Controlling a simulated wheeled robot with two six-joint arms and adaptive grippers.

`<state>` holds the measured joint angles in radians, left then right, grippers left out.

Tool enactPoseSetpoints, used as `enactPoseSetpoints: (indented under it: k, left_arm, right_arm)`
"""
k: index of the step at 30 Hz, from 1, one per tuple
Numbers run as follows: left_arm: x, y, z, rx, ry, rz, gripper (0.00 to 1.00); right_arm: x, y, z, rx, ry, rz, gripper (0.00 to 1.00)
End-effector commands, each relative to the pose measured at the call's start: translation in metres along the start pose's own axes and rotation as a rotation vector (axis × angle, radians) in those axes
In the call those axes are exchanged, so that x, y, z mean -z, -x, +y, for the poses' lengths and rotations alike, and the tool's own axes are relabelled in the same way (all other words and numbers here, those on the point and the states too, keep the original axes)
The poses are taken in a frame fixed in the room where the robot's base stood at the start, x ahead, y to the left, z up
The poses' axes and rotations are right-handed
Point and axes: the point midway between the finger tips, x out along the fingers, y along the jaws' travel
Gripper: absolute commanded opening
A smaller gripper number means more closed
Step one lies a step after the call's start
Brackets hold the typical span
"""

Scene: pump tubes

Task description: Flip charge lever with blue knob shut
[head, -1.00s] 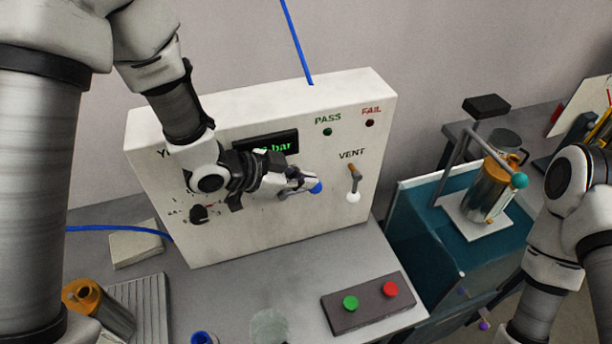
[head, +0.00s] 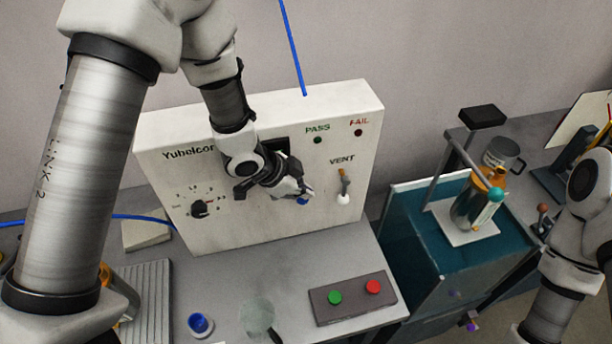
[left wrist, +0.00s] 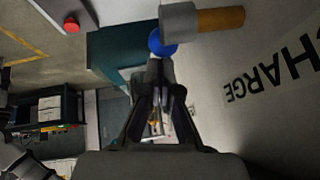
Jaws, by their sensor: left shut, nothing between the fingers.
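The blue knob (head: 302,202) of the charge lever shows just below my left gripper (head: 307,193) in the head view, in front of the white panel (head: 280,230). In the left wrist view the blue knob (left wrist: 161,44) is just beyond the fingertips of my left gripper (left wrist: 158,85). There the lever's grey part (left wrist: 181,22) and orange rod (left wrist: 221,19) lie beside the word CHARGE. The fingers are shut and hold nothing. Whether they touch the knob I cannot tell. In the head view the gripper hides most of the lever. My right gripper is out of view.
The vent lever with its white knob (head: 343,199) is right of my left gripper. A box with a green and a red button (head: 353,298) stands in front. A blue cap (head: 200,324) and a clear cup (head: 257,318) are at the front edge. A teal case (head: 410,235) stands right.

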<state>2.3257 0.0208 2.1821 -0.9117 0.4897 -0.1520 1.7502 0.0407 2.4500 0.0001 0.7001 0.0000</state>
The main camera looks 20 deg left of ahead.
Motion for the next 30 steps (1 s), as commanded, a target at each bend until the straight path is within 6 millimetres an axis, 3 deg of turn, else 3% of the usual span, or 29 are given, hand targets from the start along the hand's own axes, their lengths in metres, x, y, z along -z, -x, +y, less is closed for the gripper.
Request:
enactPoseSetpoints:
  k: [17, 21, 30]
  left_arm:
    - [-0.021, -0.024, 0.006, -0.001, 0.001, -0.002, 0.0]
    - [-0.026, -0.028, 0.007, -0.018, -0.026, -0.138, 0.0]
    - [-0.038, -0.034, 0.01, -0.018, -0.018, -0.132, 0.0]
  right_arm:
    - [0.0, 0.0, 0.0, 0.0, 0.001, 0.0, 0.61]
    - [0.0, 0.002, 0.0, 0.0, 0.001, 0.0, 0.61]
    - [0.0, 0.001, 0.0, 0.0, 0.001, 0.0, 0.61]
